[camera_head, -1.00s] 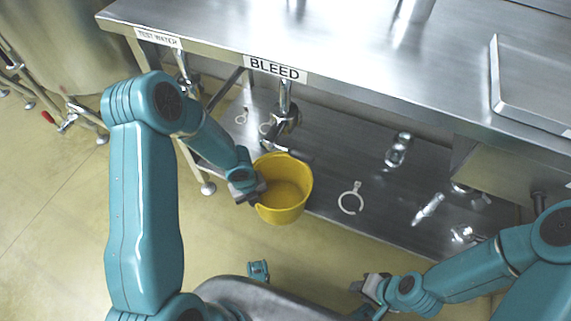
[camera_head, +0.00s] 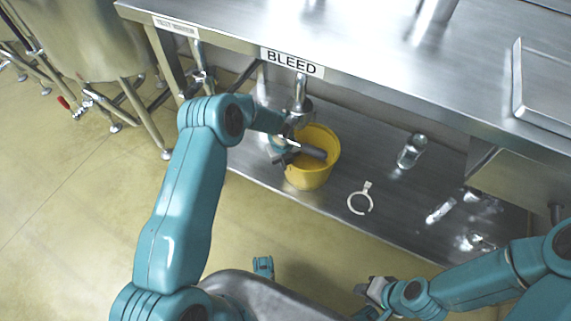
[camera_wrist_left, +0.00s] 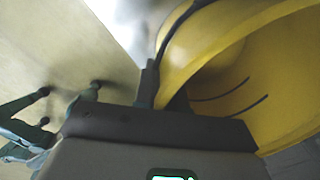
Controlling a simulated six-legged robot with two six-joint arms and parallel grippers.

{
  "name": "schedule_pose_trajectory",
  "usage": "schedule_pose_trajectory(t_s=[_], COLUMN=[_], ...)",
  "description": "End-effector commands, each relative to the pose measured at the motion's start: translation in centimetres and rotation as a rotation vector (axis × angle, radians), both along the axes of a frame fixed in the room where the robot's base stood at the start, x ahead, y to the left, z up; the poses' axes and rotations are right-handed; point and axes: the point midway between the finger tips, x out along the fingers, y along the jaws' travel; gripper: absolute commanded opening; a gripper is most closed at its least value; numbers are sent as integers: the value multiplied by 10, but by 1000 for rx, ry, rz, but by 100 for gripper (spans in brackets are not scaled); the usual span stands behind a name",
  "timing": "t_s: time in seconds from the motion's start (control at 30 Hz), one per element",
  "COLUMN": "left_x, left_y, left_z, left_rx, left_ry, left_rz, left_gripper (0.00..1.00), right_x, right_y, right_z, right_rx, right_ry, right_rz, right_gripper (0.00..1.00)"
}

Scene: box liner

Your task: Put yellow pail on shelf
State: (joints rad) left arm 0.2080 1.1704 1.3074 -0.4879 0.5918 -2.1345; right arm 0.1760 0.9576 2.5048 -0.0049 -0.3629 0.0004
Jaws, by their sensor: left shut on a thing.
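The yellow pail (camera_head: 318,172) is at the lower metal shelf (camera_head: 395,205), below the BLEED label and the tap. It looks upright and open at the top; whether its base touches the shelf I cannot tell. My left gripper (camera_head: 284,157) is at the pail's left side, shut on it. In the left wrist view the pail (camera_wrist_left: 245,75) fills the right side, with a dark finger against its rim (camera_wrist_left: 150,85). My right gripper (camera_head: 370,290) is at the lower right, away from the pail and the shelf; its jaw opening is too small to read.
The tap (camera_head: 298,108) hangs close above the pail, under the table edge with the BLEED label (camera_head: 292,63). A white ring-shaped clamp (camera_head: 361,200) and a metal fitting (camera_head: 411,151) lie on the shelf to the right. The shelf between them and the pail is clear.

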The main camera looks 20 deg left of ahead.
Motion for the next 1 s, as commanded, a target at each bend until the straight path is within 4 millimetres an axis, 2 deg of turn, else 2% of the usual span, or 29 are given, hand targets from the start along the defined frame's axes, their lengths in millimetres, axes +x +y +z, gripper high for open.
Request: schedule_pose_trajectory(t_s=[0.3,0.4,0.77,0.87,1.0], left_x=[1,0,0,0,-2], left_y=[1,1,1,2,4], left_z=[-4,-3,3,19,52], left_rx=[1,1,1,2,2], left_ry=[-3,-2,-2,-6,-5], left_rz=[1,0,1,1,1], left_gripper=[0,35,35,35,35], right_x=[0,1,0,0,0], right_y=[0,0,0,0,0], right_z=[-4,-2,3,7,18], right_rx=[0,0,0,0,0], right_ry=[-1,-2,0,0,0], right_rz=[-1,-2,0,0,0], right_gripper=[33,33,33,33,33])
